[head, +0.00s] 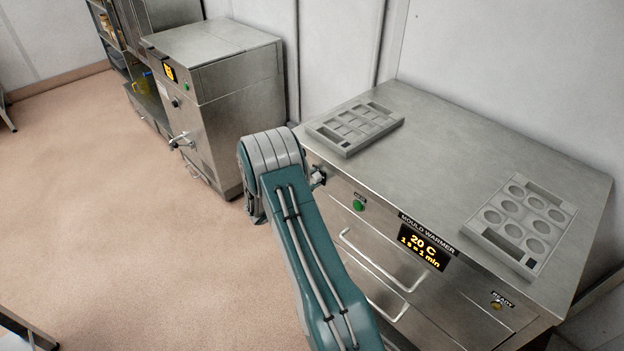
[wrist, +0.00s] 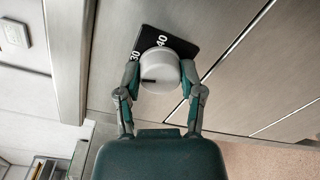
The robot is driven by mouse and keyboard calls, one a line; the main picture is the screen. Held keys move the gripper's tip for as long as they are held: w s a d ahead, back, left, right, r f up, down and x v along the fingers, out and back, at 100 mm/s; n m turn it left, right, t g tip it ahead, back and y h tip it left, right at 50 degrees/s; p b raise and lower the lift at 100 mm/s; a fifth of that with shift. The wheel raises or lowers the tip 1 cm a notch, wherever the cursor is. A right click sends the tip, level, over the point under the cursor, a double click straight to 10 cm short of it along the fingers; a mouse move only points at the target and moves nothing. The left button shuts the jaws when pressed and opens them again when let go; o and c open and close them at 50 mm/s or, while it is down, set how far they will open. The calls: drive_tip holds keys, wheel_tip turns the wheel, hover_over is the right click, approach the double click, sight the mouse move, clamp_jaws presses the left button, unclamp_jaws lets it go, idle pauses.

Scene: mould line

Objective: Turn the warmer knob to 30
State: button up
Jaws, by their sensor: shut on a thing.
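The mould warmer (head: 440,115) is a steel cabinet on the right in the head view. Its display (head: 423,246) reads 20 C and "1 s = 1 min". The warmer knob (wrist: 160,66) is a pale round dial in the wrist view, with a short dark mark at its lower left. Its black scale plate (wrist: 172,42) shows 30 at the left and 40 above; the rest is hidden. My gripper (wrist: 160,80) is shut on the knob, one finger on each side. In the head view my arm mostly hides the knob.
Two grey mould trays (head: 355,128) lie on the warmer top, the other (head: 518,225) at the right. A green button (head: 358,205) and drawer handles (head: 375,262) are on the front. Another steel machine (head: 215,95) stands at the back left. The floor at left is clear.

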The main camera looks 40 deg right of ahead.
drive_tip(key=shift+m, duration=1.4)
drive_tip(key=shift+s, duration=0.1)
drive_tip(key=shift+f, duration=0.1)
drive_tip(key=o, duration=1.2)
drive_tip(key=shift+d, duration=0.1)
drive_tip(key=shift+c, duration=0.2)
drive_tip(key=a, duration=1.2)
drive_tip(key=shift+s+r, duration=0.25)
drive_tip(key=shift+s, duration=0.05)
